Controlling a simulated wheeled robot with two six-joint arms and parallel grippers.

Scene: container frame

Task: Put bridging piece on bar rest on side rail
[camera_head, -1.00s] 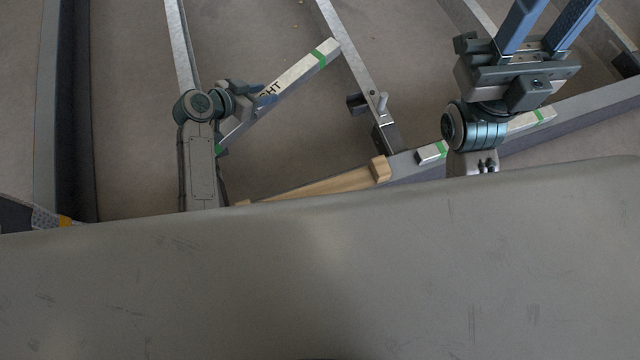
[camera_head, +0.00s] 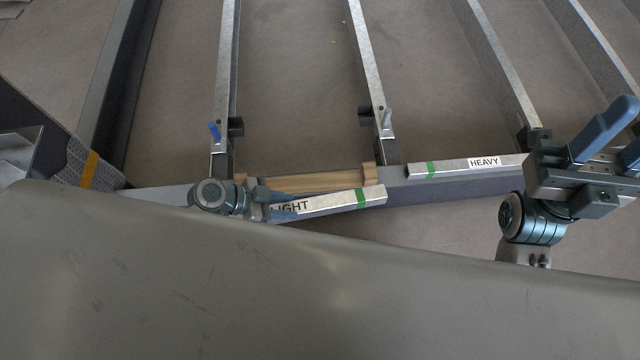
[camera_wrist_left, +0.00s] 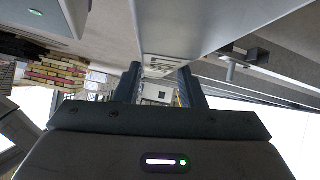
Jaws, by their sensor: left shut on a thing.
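A metal bar marked LIGHT (camera_head: 335,201), with a green band, is the bridging piece in my left gripper (camera_head: 282,205), which is shut on it. The bar tilts slightly up to the right, on the near side of the wooden bar rest (camera_head: 315,182). Its height above the rest is unclear. The rest has raised end blocks and sits on the grey side rail (camera_head: 430,190). A second bar, marked HEAVY (camera_head: 510,160), lies along the rail to the right. My right gripper (camera_head: 610,140) is open and empty. My left fingers show in the left wrist view (camera_wrist_left: 160,88); their grip is unclear there.
Metal cross members (camera_head: 370,60) run away from the rail, with brown floor between them. A dark side beam (camera_head: 125,85) is at left.

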